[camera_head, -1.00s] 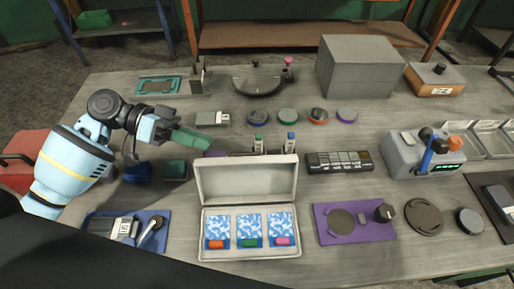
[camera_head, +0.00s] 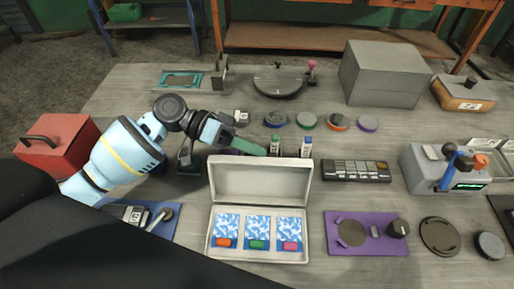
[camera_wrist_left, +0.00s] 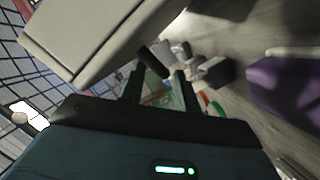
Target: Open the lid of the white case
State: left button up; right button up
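The white case (camera_head: 211,240) stands near the front middle of the table with its lid (camera_head: 261,180) raised at the back edge. Inside lie three blue-and-white patterned pads with orange, green and pink pieces. My left gripper (camera_head: 250,147) is just behind the lid's upper left edge, beside two small upright vials. In the left wrist view its two fingers (camera_wrist_left: 160,86) are apart with nothing clearly held between them. A pale slab at upper left there looks like the lid (camera_wrist_left: 95,30); I cannot tell whether the fingers touch it. My right gripper is not in view.
Vials with green (camera_head: 275,146) and blue (camera_head: 306,147) caps stand behind the lid. A purple mat (camera_head: 338,238) lies right of the case, a blue tray (camera_head: 165,232) left. A dark keypad (camera_head: 356,171) and several round discs lie behind.

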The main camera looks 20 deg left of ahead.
aim_at(257, 158)
pick_arm(q)
jog(key=shift+d+f, duration=0.1)
jog(key=shift+d, duration=0.35)
grip_shut()
jog(key=shift+s+d+r+m+t+y+p, duration=0.25)
jog(key=shift+s+r+m+t, duration=0.2)
jog(key=shift+s+r+m, duration=0.35)
jog(key=shift+s+d+r+m+t+y+p, duration=0.1)
jog(key=shift+s+d+r+m+t+y, duration=0.3)
jog(key=shift+s+m, duration=0.55)
jog(key=shift+a+n, duration=0.1)
jog(key=shift+n, duration=0.15)
